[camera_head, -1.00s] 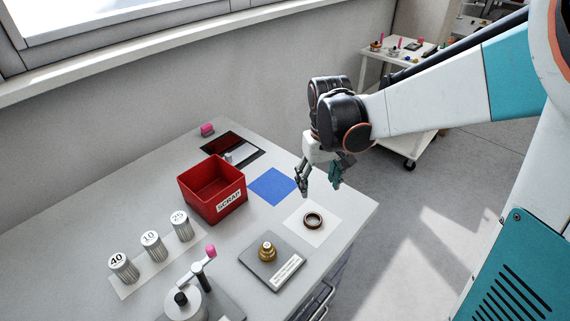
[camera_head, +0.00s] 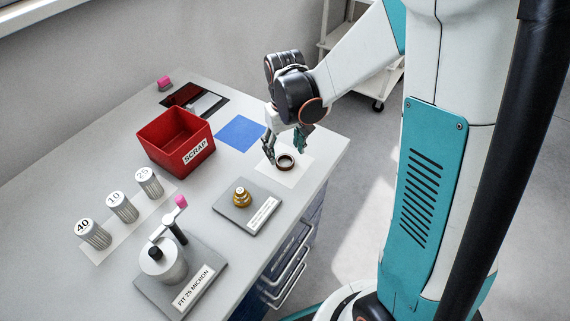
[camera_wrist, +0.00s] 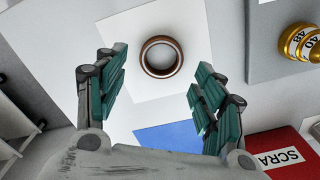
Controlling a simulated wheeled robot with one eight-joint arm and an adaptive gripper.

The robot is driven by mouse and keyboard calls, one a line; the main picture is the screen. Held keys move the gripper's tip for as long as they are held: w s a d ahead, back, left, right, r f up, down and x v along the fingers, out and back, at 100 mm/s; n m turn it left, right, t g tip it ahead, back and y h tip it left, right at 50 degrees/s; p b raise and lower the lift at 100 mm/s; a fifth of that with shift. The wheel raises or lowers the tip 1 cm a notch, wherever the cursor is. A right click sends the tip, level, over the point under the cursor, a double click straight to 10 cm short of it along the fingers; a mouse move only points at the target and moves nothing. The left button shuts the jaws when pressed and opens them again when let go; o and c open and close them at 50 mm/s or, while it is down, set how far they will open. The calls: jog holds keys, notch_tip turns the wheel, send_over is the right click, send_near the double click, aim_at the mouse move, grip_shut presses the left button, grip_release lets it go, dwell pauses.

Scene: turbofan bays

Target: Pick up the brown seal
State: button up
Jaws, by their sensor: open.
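The brown seal (camera_head: 285,162) is a ring lying flat on a white square sheet (camera_head: 294,178) near the right edge of the workbench. In the wrist view the seal (camera_wrist: 162,72) lies ahead of and between the spread fingers, nearer the top of the picture. My gripper (camera_head: 285,153) is open and empty, just above and behind the seal in the head view. Its two green-padded fingers also show in the wrist view (camera_wrist: 160,95), one to each side, apart from the seal.
A blue square (camera_head: 241,133) and a red SCRAP bin (camera_head: 177,160) lie to the left. A brass dial piece (camera_head: 241,194) stands on a grey plate in front. Several metal cylinders (camera_head: 123,207) and a crank device (camera_head: 163,262) stand front left.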

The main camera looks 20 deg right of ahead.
aim_at(284, 162)
notch_tip(284, 162, down, 3)
jog(key=shift+w+f+b, duration=0.1)
jog(key=shift+f+b, duration=0.1)
jog(key=shift+b, duration=0.4)
jog(key=shift+r, duration=0.1)
jog(key=c, duration=1)
jog(key=shift+o, duration=0.2)
notch_tip(284, 162, up, 20)
jog(key=p, duration=0.7)
